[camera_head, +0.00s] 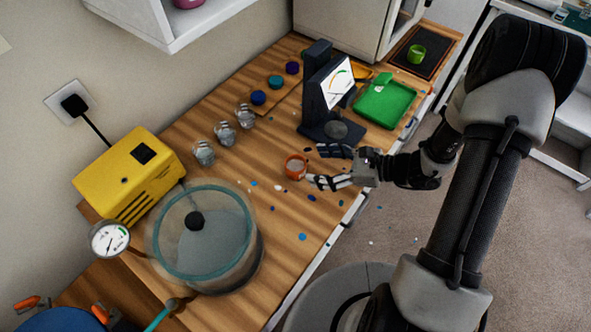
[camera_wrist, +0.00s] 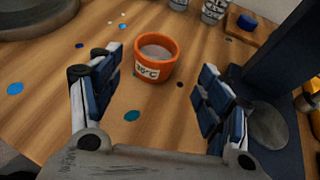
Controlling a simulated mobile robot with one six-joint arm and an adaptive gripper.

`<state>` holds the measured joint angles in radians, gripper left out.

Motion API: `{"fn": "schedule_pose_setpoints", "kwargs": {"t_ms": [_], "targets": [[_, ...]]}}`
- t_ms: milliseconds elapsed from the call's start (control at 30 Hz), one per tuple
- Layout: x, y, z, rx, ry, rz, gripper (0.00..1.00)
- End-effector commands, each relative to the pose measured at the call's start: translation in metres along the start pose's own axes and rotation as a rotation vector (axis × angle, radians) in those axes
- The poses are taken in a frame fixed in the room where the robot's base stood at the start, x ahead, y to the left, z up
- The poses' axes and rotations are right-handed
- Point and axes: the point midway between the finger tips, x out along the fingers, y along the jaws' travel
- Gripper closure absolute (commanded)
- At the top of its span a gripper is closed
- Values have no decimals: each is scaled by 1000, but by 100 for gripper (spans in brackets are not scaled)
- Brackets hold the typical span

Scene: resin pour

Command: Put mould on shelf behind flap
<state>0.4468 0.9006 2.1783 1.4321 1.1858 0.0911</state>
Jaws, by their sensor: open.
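An orange cup-shaped mould (camera_head: 296,167) stands upright on the wooden bench, with grey content inside. In the wrist view the orange mould (camera_wrist: 152,68) carries a white temperature label and sits just beyond and between the fingertips. My gripper (camera_head: 322,167) is open and low over the bench, to the right of the orange mould; its open fingers also show in the wrist view (camera_wrist: 162,66). A green cup-shaped mould (camera_head: 416,54) stands on a dark pad at the far end. A white cabinet (camera_head: 340,28) with a glazed front stands at the back; its inner shelf is hidden.
A dark scale with a dial (camera_head: 330,90) stands just behind my gripper, beside a green tray (camera_head: 386,102). Several clear cups (camera_head: 225,134) stand near the wall. A round glass chamber (camera_head: 240,255) and yellow pump (camera_head: 125,178) are at left. Small coloured spots dot the bench.

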Motion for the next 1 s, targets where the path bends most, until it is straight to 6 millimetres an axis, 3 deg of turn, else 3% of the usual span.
{"fn": "schedule_pose_setpoints", "kwargs": {"t_ms": [100,300,600,900,1000], "targets": [[16,1,-1,-1,0,2,29],[28,2,0,-1,0,2,29],[69,7,3,-1,0,2,29],[73,6,4,-1,0,0,29],[73,6,4,-1,0,0,36]]}}
